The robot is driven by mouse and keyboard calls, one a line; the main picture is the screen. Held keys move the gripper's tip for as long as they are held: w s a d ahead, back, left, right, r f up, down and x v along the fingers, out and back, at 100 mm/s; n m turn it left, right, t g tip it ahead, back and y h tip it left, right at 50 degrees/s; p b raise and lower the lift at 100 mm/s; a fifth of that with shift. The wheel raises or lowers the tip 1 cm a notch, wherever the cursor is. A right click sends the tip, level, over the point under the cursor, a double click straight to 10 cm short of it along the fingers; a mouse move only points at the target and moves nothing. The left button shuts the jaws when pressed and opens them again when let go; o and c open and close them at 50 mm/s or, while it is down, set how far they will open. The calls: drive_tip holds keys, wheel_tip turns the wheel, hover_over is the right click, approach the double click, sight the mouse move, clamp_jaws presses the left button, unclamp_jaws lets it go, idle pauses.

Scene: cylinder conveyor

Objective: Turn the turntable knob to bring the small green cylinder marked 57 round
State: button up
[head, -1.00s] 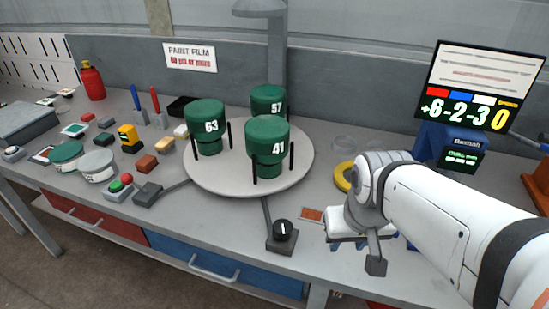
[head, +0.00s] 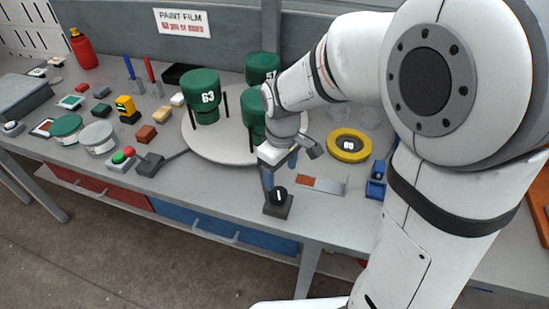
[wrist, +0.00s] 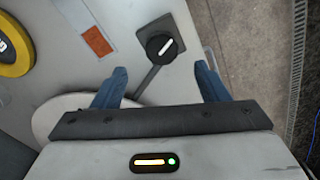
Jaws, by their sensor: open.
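The turntable (head: 203,142) is a round pale disc on the bench. The green cylinder marked 57 (head: 262,66) stands at its back. The green cylinder marked 63 (head: 203,90) stands at its left. A third green cylinder (head: 252,110) stands at the front, partly hidden by my arm. The black knob (head: 279,194) sits on a small box at the bench front, joined to the turntable by a cable. My gripper (head: 279,176) is open above and just behind the knob. In the wrist view, the knob (wrist: 160,47) with its white line lies beyond the open blue fingers (wrist: 160,80), apart from them.
A yellow ring (head: 348,146) lies right of the turntable. An orange-marked plate (head: 322,184) is right of the knob. A red and green button box (head: 122,158) and a grey lever pedal (head: 150,164) stand left of it.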

sight(278, 192)
drive_tip(key=shift+w+a+f, duration=0.15)
drive_tip(key=shift+a+f, duration=0.1)
drive_tip(key=shift+f, duration=0.05)
wheel_tip(278, 192, down, 8)
drive_tip(key=shift+r, duration=0.25)
drive_tip(key=shift+c, duration=0.6)
drive_tip(key=c, duration=0.9)
drive_tip(key=shift+n, duration=0.3)
